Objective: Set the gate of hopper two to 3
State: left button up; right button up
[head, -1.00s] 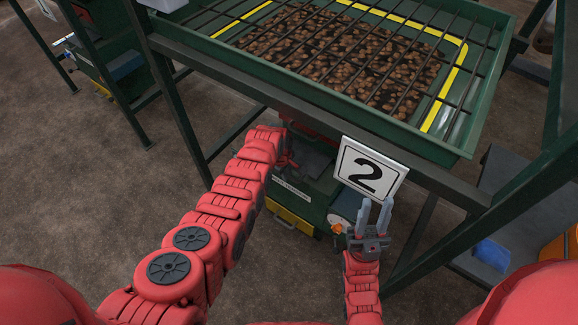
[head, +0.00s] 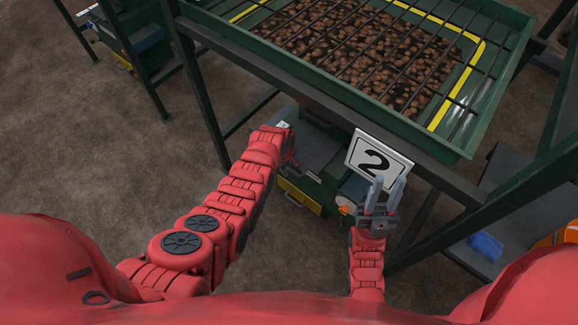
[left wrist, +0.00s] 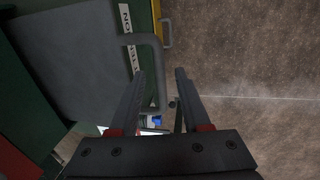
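Hopper two carries a white sign with a black 2 (head: 376,163). Below it stands a green machine with a dark grey plate (left wrist: 75,60) and a bent grey bar handle (left wrist: 156,62), clear in the left wrist view. My left gripper (left wrist: 160,72) is open, its fingers parted, with the handle just ahead of the fingertips and nothing visibly held. In the head view my left gripper (head: 290,155) is small and partly lost against the dark machine. My right gripper (head: 389,180) is open and empty, in front of the sign's lower edge. I cannot read any gate scale.
The hopper's green tray (head: 480,125) holds brown lumps under a dark grate. Dark green frame legs (head: 200,95) stand around the machine. A yellow part (head: 300,196) and an orange knob (head: 344,210) sit low on it. Brown floor (head: 120,165) at the left is clear.

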pick_arm(q)
jog(key=shift+r, duration=0.1)
jog(key=shift+r, duration=0.45)
notch_tip(320, 180, up, 16)
jog(key=s+a, duration=0.2)
jog(key=shift+s+p, duration=0.35)
dwell(0.4)
